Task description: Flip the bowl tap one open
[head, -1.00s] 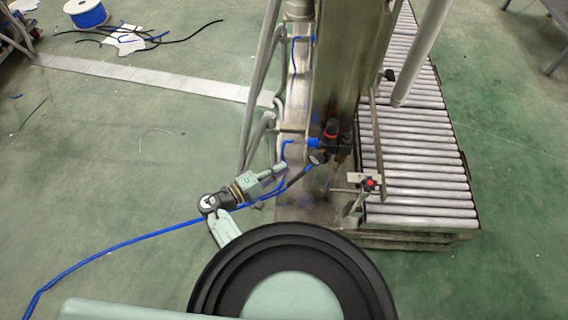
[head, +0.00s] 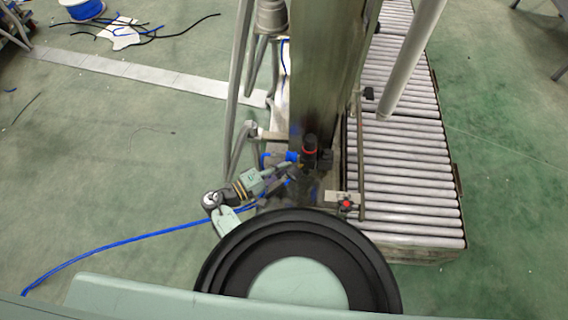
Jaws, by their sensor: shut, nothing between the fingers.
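A dark air-service unit (head: 309,152) with a red ring stands against the steel column of the machine, near the middle of the head view. A blue fitting (head: 291,157) sits on its left. The lower part, where a bowl and its tap could be, is dark and partly hidden, and I cannot make out a tap or its position. My gripper (head: 288,168) reaches in from the left, just beside and below the blue fitting. It is shut and holds nothing. I cannot tell whether its tips touch the unit.
A bracket with a red button (head: 346,204) stands right of the unit. A roller conveyor (head: 405,180) runs along the right. Grey pipes (head: 240,90) rise left of the column. A blue hose (head: 120,241) trails over the floor. Open green floor lies at the left.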

